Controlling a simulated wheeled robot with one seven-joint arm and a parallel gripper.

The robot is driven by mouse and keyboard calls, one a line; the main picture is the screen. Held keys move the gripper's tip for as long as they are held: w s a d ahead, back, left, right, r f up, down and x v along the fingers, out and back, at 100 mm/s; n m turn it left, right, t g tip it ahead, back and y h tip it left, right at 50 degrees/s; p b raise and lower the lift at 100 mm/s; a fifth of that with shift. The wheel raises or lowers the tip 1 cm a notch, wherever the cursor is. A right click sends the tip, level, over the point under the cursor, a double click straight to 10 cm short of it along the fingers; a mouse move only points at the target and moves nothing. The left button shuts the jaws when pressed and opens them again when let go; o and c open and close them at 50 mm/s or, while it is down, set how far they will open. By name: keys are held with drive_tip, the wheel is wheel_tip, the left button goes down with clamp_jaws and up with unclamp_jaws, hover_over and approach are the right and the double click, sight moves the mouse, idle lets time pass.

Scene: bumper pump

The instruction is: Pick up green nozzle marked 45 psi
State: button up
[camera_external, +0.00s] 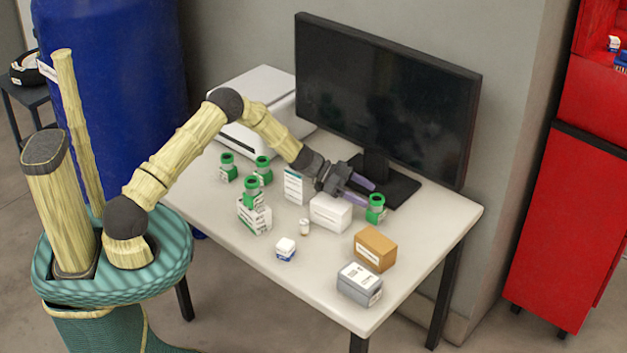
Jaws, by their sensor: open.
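Several green nozzles with pale label bands are on the white table. One green nozzle (376,209) stands alone at the right, near the monitor's base. Two more, a left one (228,167) and a right one (263,170), stand at the table's left. Another green nozzle (252,190) is above a white labelled box (254,218); I cannot tell whether it rests on it. The psi markings are too small to read. My gripper (367,193) is open, with its purple fingers pointing right toward the lone nozzle. I cannot tell whether they touch or surround it.
A white box (331,213) stands just below my gripper, with another labelled box (296,186) to its left. A black monitor (385,95) rises behind. Brown (375,249) and grey (359,284) boxes are at the front right. The table's front left is clear.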

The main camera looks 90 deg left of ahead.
sight(376, 197)
drive_tip(key=shift+w, duration=0.1)
drive_tip(key=shift+x, duration=2.45)
drive_tip(key=c, duration=1.2)
drive_tip(key=shift+r, duration=0.1)
wheel_tip(376, 197, up, 10)
drive_tip(key=shift+f, duration=0.1)
